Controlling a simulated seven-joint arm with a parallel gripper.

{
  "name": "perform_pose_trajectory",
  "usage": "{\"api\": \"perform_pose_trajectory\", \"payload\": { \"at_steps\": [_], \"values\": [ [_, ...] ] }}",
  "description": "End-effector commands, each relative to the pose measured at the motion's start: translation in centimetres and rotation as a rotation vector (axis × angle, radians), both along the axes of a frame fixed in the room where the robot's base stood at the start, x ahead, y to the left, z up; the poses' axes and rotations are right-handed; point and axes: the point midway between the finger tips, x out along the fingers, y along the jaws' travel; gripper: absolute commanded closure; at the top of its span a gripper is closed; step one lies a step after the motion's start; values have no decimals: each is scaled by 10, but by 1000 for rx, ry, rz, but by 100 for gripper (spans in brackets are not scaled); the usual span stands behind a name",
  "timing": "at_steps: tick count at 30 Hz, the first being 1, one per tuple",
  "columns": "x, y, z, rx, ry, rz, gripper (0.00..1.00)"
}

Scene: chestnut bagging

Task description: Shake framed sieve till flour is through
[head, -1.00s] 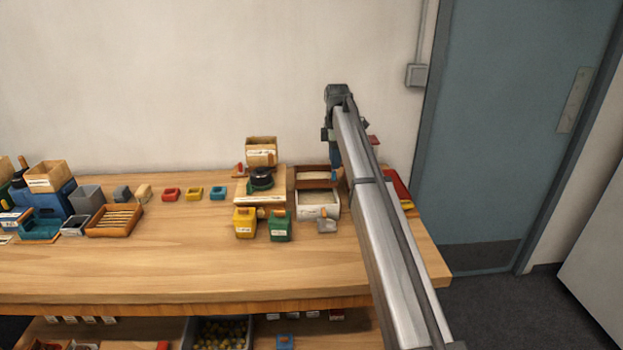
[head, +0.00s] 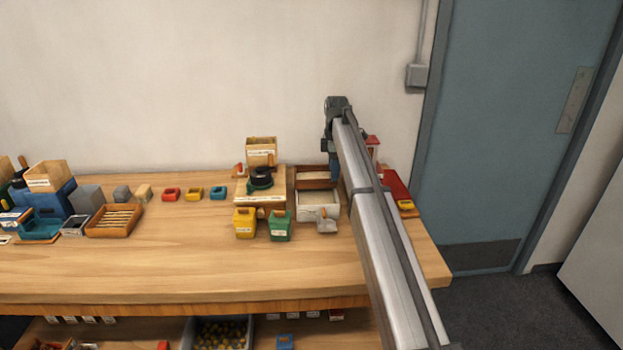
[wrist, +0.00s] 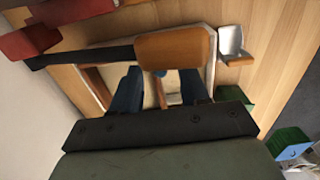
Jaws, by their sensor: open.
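A brown wooden framed tray (head: 312,184), which looks like the framed sieve, lies toward the back right of the bench with a pale inside. A white box (head: 318,213) stands just in front of it. In the wrist view a wooden frame (wrist: 209,52) with a pale inside lies beneath my gripper (wrist: 161,78). An orange block (wrist: 175,50) on a dark bar (wrist: 85,56) crosses in front of the fingers. My gripper's blue fingers are apart, with no object clearly held. In the head view my gripper (head: 335,172) is at the tray's right end, largely hidden by my arm.
A metal scoop (head: 326,222) sits by the white box. Green (head: 280,228) and yellow (head: 244,224) containers stand left of it. A red tray (head: 393,184) is at the right. A wooden stand (head: 258,194) is to the left. The front of the bench (head: 180,265) is clear.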

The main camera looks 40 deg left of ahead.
Motion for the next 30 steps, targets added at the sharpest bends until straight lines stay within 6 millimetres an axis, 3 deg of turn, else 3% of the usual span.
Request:
{"api": "perform_pose_trajectory", "payload": {
  "at_steps": [30],
  "values": [
    [0,0,-19,0,0,0,55]
  ]
}}
